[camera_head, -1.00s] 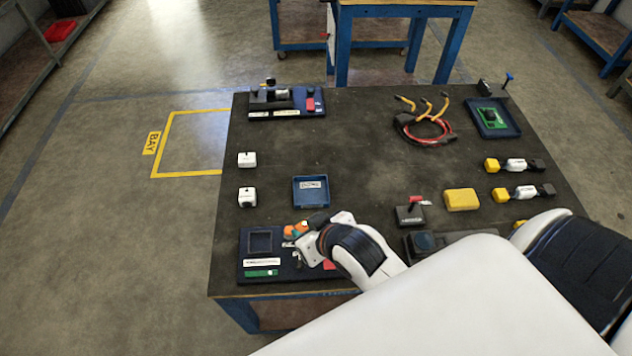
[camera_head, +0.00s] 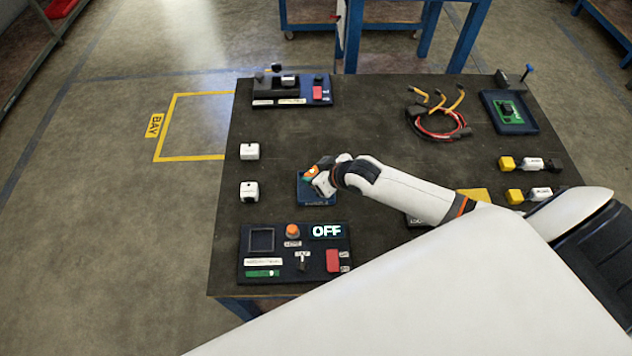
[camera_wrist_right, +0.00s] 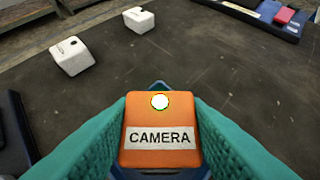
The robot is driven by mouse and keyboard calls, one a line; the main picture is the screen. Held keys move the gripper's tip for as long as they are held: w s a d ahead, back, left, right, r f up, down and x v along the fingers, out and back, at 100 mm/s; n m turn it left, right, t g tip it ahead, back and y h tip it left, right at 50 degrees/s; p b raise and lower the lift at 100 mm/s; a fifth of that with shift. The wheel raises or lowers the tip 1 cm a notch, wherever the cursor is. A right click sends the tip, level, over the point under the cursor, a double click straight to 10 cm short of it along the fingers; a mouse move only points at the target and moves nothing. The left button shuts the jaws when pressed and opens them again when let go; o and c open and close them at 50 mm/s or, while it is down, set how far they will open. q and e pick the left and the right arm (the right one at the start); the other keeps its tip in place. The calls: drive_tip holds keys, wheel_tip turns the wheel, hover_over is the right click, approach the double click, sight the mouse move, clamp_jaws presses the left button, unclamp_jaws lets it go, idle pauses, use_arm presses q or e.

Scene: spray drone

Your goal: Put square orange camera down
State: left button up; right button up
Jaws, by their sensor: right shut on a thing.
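The square orange camera (camera_wrist_right: 160,118) shows large in the right wrist view, with a white round spot and a label reading CAMERA. My right gripper (camera_head: 316,174) is shut on it, a teal finger pressed on each side. In the head view the orange camera (camera_head: 310,171) is small and partly hidden by the gripper. It is over the blue tray (camera_head: 316,201), whose edge also shows beneath it in the wrist view. I cannot tell whether the camera touches the tray. My left gripper is not in view.
Two white cubes (camera_head: 249,191) (camera_head: 249,151) stand left of the tray. A control panel (camera_head: 262,275) with an OFF display and an orange button lies in front. A second panel (camera_head: 290,103) is at the back left. Cables (camera_head: 440,122) lie at the back right. The table's middle back is clear.

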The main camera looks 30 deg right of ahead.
wheel_tip(320, 180, down, 3)
drive_tip(key=shift+r, duration=0.2)
drive_tip(key=shift+f, duration=0.35)
drive_tip(key=shift+f, duration=0.1)
drive_tip(key=o, duration=0.8)
drive_tip(key=shift+s+r, duration=0.2)
drive_tip(key=shift+r, duration=0.1)
drive_tip(key=p+v, duration=0.1)
drive_tip(key=v, duration=1)
drive_tip(key=shift+s+d+r, duration=0.1)
drive_tip(key=shift+s+r, duration=0.05)
drive_tip(key=shift+r, duration=0.05)
